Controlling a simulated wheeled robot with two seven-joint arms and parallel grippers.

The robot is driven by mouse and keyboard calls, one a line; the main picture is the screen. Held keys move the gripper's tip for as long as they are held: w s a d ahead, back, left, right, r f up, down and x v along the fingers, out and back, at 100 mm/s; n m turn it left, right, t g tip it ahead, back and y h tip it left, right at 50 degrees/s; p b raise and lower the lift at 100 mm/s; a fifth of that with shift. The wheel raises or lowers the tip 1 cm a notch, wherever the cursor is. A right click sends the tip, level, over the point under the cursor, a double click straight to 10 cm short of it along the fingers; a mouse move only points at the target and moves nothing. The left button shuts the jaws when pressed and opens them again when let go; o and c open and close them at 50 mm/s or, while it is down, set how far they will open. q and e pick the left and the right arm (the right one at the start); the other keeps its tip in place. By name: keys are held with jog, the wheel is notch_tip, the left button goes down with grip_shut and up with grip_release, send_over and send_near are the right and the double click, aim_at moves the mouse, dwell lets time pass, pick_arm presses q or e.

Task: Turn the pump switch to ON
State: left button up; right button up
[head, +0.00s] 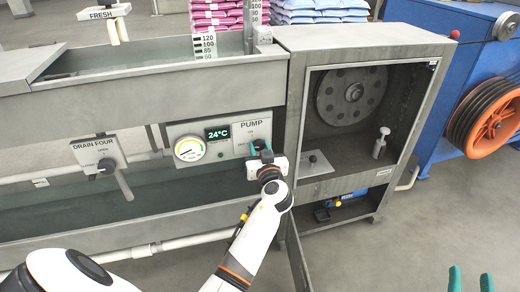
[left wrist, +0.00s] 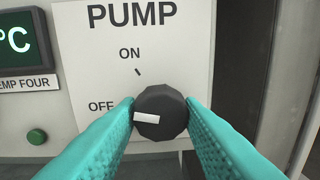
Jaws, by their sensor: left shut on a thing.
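The pump switch is a dark faceted knob (left wrist: 161,112) on a white panel (left wrist: 75,75) lettered PUMP, with ON above and OFF to the left. Its white mark points left and slightly down, beside OFF. My left gripper (left wrist: 162,115) has its teal fingers on both sides of the knob, shut on it. In the head view the left gripper (head: 261,149) is at the PUMP panel (head: 254,127) and hides the knob. My right gripper (head: 471,281) shows only two teal fingertips at the bottom right, apart with nothing between them.
Left of the knob are a temperature display (head: 218,133), a gauge (head: 189,149), a green button (left wrist: 37,136) and the drain lever (head: 121,182). Right of it stands an open grey cabinet (head: 292,110) with a disc inside. An orange reel (head: 492,125) is at the far right.

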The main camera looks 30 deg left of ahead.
pick_arm(q)
jog(key=shift+m, duration=0.5)
jog(key=m, duration=0.2)
jog(key=shift+r+m+p, duration=0.15)
jog(key=shift+m+p, duration=0.15)
jog(key=shift+p, duration=0.1)
jog(key=m+p, duration=0.1)
jog(key=m, duration=0.3)
jog(key=shift+p, duration=0.3)
jog(key=shift+m+g, duration=0.4)
jog(key=shift+m, duration=0.4)
pick_arm(e)
notch_tip(320, 180, down, 10)
jog(key=s+d+g+h, duration=0.2)
jog(key=g, duration=0.5)
pick_arm(q)
jog(key=o, duration=1)
jog(key=shift+c, duration=0.2)
jog(key=shift+d, duration=0.1)
